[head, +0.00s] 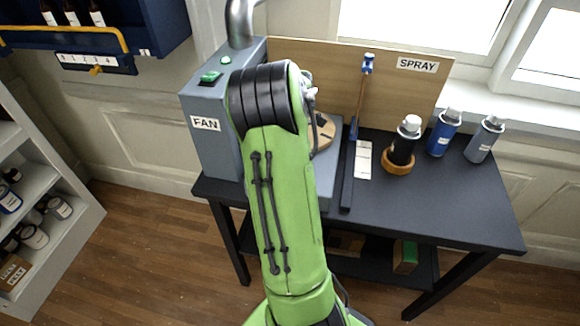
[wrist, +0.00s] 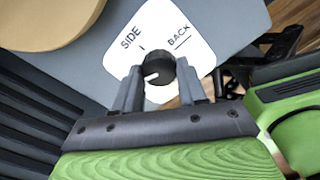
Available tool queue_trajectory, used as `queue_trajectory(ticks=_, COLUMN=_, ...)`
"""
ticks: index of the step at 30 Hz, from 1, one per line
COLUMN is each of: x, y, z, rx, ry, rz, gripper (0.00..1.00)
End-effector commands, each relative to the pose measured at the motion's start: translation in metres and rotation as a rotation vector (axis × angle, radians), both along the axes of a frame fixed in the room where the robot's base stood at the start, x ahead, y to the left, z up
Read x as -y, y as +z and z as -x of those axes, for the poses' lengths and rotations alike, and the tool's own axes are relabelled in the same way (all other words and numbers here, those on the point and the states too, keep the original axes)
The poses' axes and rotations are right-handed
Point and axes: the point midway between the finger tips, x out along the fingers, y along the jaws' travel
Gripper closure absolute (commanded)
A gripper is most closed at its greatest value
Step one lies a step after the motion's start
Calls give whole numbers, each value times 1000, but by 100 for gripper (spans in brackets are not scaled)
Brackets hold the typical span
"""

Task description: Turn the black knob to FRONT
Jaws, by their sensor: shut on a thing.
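The black knob (wrist: 160,73) sits on a white dial plate (wrist: 170,25) in the wrist view. My gripper (wrist: 159,80) is shut on the knob, with one grey finger on each side of it. The plate shows the words SIDE and BACK, each with a tick line. No FRONT label shows; the lower part of the plate is hidden by the knob and gripper. A short white mark on the knob lies at its left, pointing left and slightly down in the picture, away from the BACK tick. In the head view my arm hides the knob and gripper.
A round wooden disc (wrist: 45,20) lies at upper left in the wrist view. The head view shows the grey FAN box (head: 207,150), a SPRAY backboard (head: 330,60), a blue-topped upright (head: 360,100), and spray cans (head: 444,132) on the dark table (head: 440,205).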

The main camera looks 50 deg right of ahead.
Motion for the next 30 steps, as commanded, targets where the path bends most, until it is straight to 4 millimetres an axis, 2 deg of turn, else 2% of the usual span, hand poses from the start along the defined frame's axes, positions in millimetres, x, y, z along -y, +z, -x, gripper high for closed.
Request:
queue_trajectory(ticks=6, x=1, y=0, z=0, rx=3, ry=168, rz=5, gripper=89)
queue_trajectory(ticks=15, x=1, y=0, z=0, rx=2, ry=314, rz=4, gripper=89)
queue_trajectory(ticks=30, x=1, y=1, z=0, rx=3, ry=363, rz=3, gripper=89)
